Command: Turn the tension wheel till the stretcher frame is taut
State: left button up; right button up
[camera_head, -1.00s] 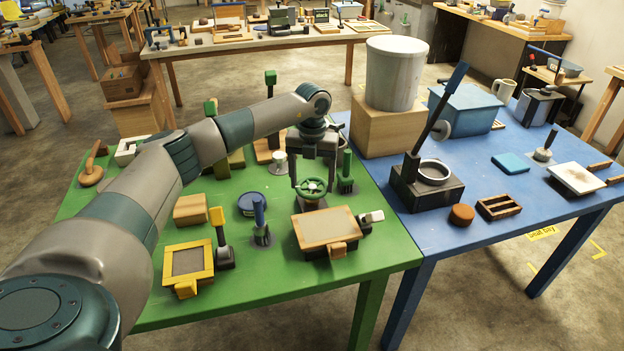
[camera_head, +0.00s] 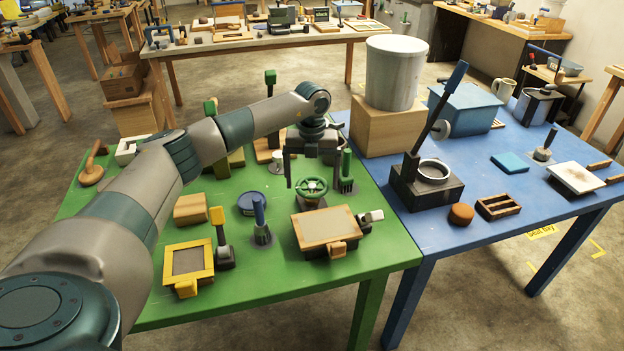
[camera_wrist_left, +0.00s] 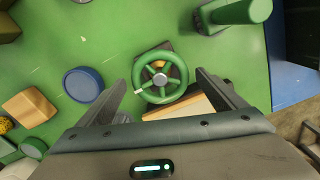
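The green spoked tension wheel (camera_head: 311,187) stands on a dark base on the green table. In the left wrist view the wheel (camera_wrist_left: 160,78) has a pale mark on the left of its rim. My left gripper (camera_head: 313,184) is open over the wheel, one finger to each side, and in the left wrist view gaps show between the fingers (camera_wrist_left: 163,92) and the rim. The wooden stretcher frame (camera_head: 299,238) with a tan panel lies just in front of the wheel; its tautness cannot be told. My right gripper is out of view.
The blue table (camera_head: 490,245) adjoins on the right.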

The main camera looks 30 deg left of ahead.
aim_at(312, 185)
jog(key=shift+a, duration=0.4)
pick_arm(q)
jog(key=shift+r, duration=0.55)
notch_tip(312, 185, up, 2)
jog(key=shift+r+b, duration=0.1)
jog(key=shift+b, duration=0.3)
notch_tip(312, 185, up, 14)
jog(key=b, duration=0.2)
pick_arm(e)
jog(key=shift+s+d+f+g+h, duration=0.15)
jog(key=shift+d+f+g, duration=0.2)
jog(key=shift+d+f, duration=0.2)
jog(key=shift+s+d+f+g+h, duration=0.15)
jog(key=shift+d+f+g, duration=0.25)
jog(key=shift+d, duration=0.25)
